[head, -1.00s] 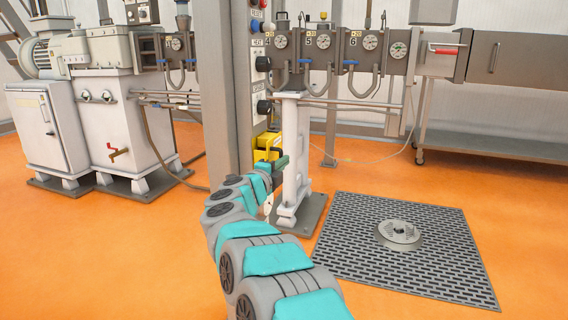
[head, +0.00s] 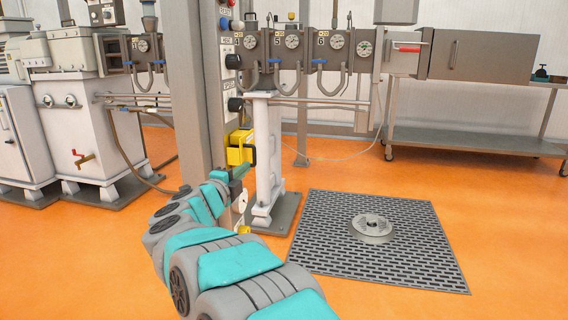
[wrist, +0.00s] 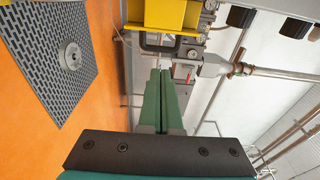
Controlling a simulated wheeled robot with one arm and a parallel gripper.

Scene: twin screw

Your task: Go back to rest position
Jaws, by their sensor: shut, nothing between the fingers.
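My gripper (head: 238,172) is at the end of my grey and teal arm, in front of the grey column in the head view. In the wrist view its two green fingers (wrist: 163,100) lie together with nothing between them. A yellow box (head: 240,147) with a dark handle is on the column, just beyond my fingertips. It also shows at the top of the wrist view (wrist: 165,14), above the fingertips. I cannot tell whether the fingertips touch its handle.
The grey column (head: 192,90) stands close to my arm. A white stand (head: 268,155) is just right of my gripper. A dark floor grate (head: 330,235) with a round metal piece (head: 372,226) lies to the right. A steel table (head: 470,140) stands behind. Orange floor is free around the grate.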

